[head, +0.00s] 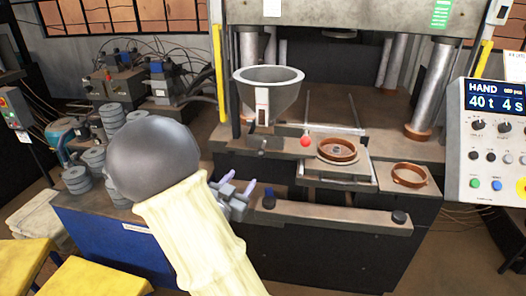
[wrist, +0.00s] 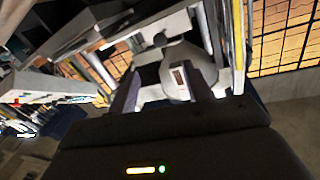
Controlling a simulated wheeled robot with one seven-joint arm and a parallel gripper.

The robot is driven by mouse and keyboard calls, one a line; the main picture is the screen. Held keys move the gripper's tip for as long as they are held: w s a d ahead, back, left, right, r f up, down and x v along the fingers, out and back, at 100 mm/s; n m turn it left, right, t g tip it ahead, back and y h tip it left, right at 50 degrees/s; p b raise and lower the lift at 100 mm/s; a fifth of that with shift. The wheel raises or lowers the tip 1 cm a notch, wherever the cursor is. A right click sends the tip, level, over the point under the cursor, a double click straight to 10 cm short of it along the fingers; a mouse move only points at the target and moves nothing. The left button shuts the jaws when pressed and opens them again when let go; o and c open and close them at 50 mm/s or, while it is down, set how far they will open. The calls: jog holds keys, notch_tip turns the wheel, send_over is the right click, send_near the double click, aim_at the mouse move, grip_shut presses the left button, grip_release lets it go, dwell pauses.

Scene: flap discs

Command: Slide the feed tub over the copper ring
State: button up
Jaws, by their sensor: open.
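The feed tub, a grey funnel-shaped hopper (head: 284,98) with a pale label on its front, stands at the left of the press bed; it also shows beyond my fingers in the wrist view (wrist: 196,62). One copper ring (head: 337,158) lies on the sliding plate, around a part with a small dark centre. A second copper-coloured ring (head: 409,180) lies to its right on the bed. My gripper (head: 239,183) is open and empty, below and to the left of the tub and apart from it. Its two fingers show in the wrist view (wrist: 163,88).
A red knob (head: 306,141) stands between the tub and the ring on the plate. Press columns and the upper press body (head: 350,12) enclose the bed. A front bar (head: 335,217) with dark knobs crosses below. Stacked grey discs (head: 78,180) are at left, a control panel (head: 495,135) at right.

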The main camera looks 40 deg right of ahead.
aim_at(263, 150)
jog(key=p+x, duration=0.4)
jog(key=x, duration=1.3)
jog(key=shift+w+d, duration=0.15)
grip_shut()
